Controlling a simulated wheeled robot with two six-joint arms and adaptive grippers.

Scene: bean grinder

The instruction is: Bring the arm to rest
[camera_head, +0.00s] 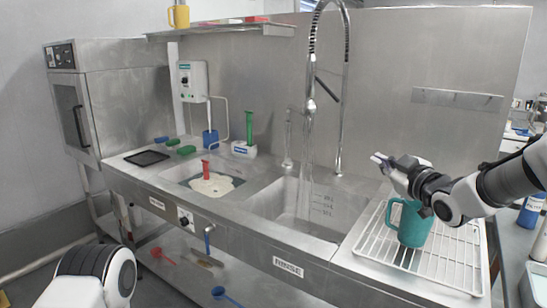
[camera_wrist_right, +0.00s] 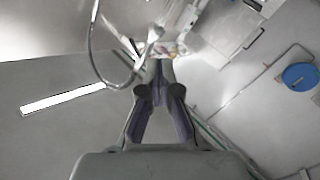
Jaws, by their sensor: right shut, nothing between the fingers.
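My right arm comes in from the right in the head view. Its gripper (camera_head: 380,159) is shut and empty, raised above the counter and pointing left toward the sink. It also shows in the wrist view (camera_wrist_right: 159,72), its fingertips together with nothing between them. A teal mug (camera_head: 414,226) stands on the white wire rack (camera_head: 456,270) below the right gripper and wrist, which partly cover its top. Only a white and black part of my left arm shows at the bottom left of the head view; its gripper is out of the picture.
Water runs from the tall faucet (camera_head: 312,106) into the right sink basin (camera_head: 275,205), left of the gripper. The left basin (camera_head: 180,173) holds pale foam and a red-handled tool (camera_head: 206,172). A blue-labelled bottle (camera_head: 531,211) stands at the right, near my arm.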

